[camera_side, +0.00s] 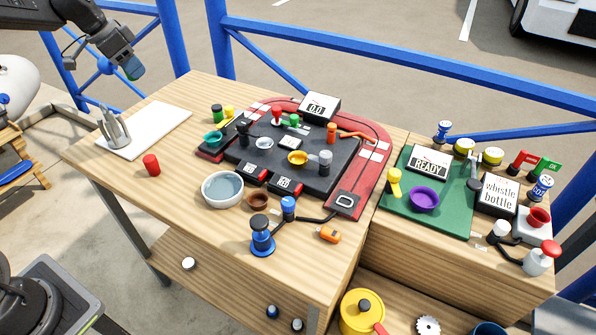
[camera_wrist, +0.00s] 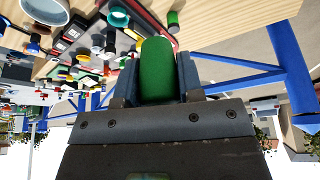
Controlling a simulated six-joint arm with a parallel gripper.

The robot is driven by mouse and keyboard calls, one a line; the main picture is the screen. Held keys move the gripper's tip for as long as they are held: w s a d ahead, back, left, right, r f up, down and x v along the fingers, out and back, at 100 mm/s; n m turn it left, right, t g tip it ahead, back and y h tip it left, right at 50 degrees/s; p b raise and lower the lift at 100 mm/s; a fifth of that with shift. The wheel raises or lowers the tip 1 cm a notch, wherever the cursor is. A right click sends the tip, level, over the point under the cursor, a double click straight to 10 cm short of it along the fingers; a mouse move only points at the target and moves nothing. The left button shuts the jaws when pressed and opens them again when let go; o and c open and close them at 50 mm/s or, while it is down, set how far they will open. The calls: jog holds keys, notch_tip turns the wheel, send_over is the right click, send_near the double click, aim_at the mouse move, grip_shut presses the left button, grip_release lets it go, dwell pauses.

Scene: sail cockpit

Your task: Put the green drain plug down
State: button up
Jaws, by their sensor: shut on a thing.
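The green drain plug (camera_wrist: 157,72) is a green cylinder held between the two fingers of my gripper (camera_wrist: 158,62) in the wrist view. In the side view, my gripper (camera_side: 132,64) is at the upper left, in the air beyond the back left edge of the wooden table (camera_side: 110,172). A small green part of the plug (camera_side: 134,72) shows between the fingers there. The plug is clear of the table. The fingers hide part of it.
A white board (camera_side: 158,128) with a grey pronged holder (camera_side: 113,128) lies at the table's left. A red cylinder (camera_side: 152,165) stands near it. A white bowl (camera_side: 222,188) and a dark tray (camera_side: 325,172) crowd the middle. Blue railings (camera_side: 290,38) run behind.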

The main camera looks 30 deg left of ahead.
jog(key=w+d+m+g+h, duration=0.15)
jog(key=d+m, duration=0.55)
jog(key=d, duration=0.7)
jog(key=m+g, duration=0.6)
jog(key=m, duration=0.9)
send_over(314, 282)
jog(key=w+a, duration=0.1)
jog(key=a, duration=0.1)
jog(key=f, duration=1.7)
jog(key=shift+d+f, duration=0.1)
jog(key=shift+d, duration=0.15)
jog(key=shift+d+f, duration=0.3)
jog(key=shift+f, duration=1.85)
jog(key=shift+f, duration=0.15)
